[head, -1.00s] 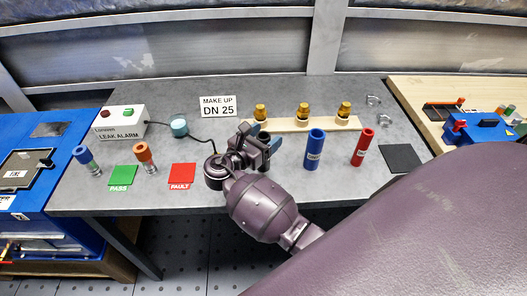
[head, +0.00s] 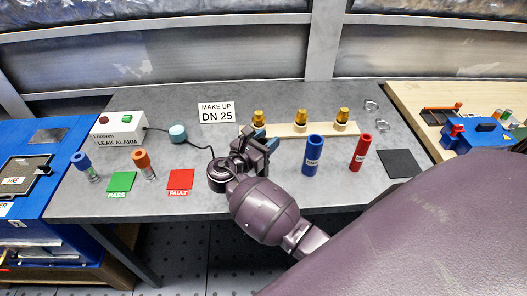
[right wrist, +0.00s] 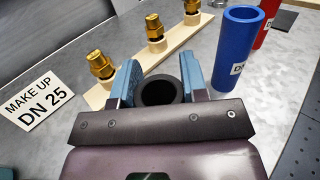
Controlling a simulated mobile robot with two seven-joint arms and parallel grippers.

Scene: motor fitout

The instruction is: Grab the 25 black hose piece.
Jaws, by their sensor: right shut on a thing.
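The black hose piece (right wrist: 158,91) stands between the two blue fingers of my right gripper (right wrist: 162,82) in the right wrist view, its round open end facing the camera. The fingers are shut on its sides. In the head view my right gripper (head: 265,139) is over the middle of the grey bench and mostly hides the hose piece. Any label on it is hidden. A white sign reading "MAKE UP DN 25" (head: 216,112) stands behind and to the left. My left gripper is not in view.
A blue hose piece (head: 313,156) and a red one (head: 361,153) stand to the right. A wooden strip with brass fittings (head: 287,131) lies just behind. The leak alarm box (head: 119,129), green PASS card (head: 121,182) and red FAULT card (head: 180,181) are left.

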